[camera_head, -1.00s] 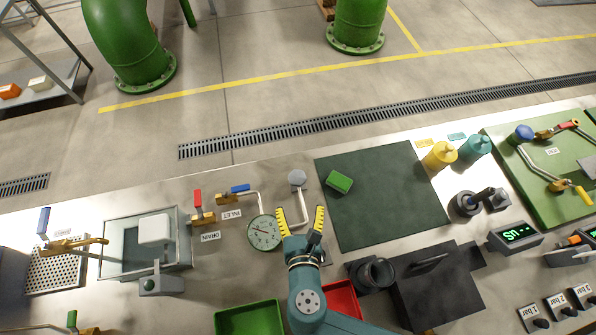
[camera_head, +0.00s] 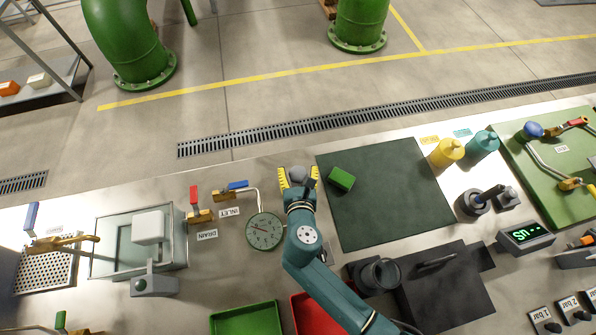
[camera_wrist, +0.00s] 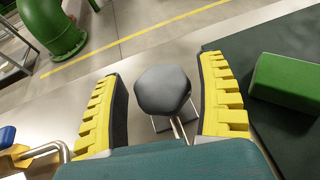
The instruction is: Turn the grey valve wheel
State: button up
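The grey valve wheel (camera_head: 298,174) is a small faceted knob on a pipe at the back middle of the bench. In the wrist view the grey wheel (camera_wrist: 164,90) lies between the two yellow ribbed fingers. My gripper (camera_head: 298,178) is open around the wheel, one finger on each side. In the wrist view my gripper (camera_wrist: 163,95) shows a gap between each finger and the wheel. The wheel's lower part and most of its pipe are hidden behind my gripper in the head view.
A green block (camera_head: 341,179) lies on the dark mat (camera_head: 390,215) just right of my gripper. The pressure gauge (camera_head: 265,231), blue inlet lever (camera_head: 238,185) and red drain lever (camera_head: 194,196) stand left. Green (camera_head: 246,320) and red (camera_head: 312,314) trays are in front.

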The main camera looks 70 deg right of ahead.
jog(key=c, duration=0.9)
jog(key=shift+w+a+r+m+g+p, duration=0.1)
jog(key=shift+m+g+p, duration=0.4)
jog(key=shift+m+g, duration=0.15)
jog(key=shift+c, duration=0.2)
jog(key=shift+m+g+h, duration=0.4)
jog(key=shift+m+g, duration=0.15)
jog(key=shift+g, duration=0.2)
jog(key=o, duration=1.2)
